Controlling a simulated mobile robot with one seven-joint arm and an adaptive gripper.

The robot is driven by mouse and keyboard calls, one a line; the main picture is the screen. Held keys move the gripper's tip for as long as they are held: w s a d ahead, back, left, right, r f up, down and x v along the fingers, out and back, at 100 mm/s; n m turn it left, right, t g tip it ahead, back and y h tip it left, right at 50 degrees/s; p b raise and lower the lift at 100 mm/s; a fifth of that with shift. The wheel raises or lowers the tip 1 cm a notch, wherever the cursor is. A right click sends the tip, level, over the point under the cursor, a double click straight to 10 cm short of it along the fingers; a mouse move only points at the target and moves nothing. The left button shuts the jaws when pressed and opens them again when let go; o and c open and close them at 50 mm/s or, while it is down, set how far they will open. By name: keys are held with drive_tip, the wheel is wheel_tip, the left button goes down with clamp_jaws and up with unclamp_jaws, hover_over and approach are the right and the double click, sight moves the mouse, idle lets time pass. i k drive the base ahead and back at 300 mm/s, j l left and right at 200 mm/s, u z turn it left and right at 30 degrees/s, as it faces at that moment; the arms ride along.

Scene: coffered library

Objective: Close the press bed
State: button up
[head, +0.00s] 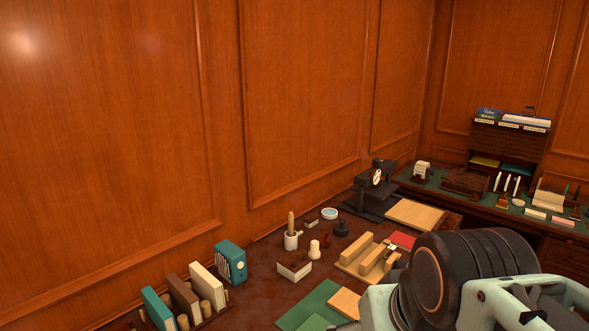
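A small black press (377,185) with a round pale dial stands on the brown desk against the panelled wall. A flat pale wooden board (415,214) lies at its right side, and I cannot tell whether this is the press bed or how it joins the press. A wooden block frame with upright bars (366,258) stands nearer on the desk, partly beside my arm. My arm's thick dark joint and pale green links fill the lower right. My gripper is not in view.
The desk (248,297) holds a teal box (230,262), upright books (207,284), a white mortar (291,240), a white box (294,271) and a green mat (311,304). A second desk with an organiser (505,141) stands at the right. The wall bounds the back.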

sight(418, 216)
drive_tip(key=z, duration=1)
drive_tip(key=i+l, duration=0.15)
drive_tip(key=i, duration=0.35)
drive_tip(key=i+l, duration=0.2)
drive_tip(key=i, duration=0.3)
drive_tip(key=z, duration=0.05)
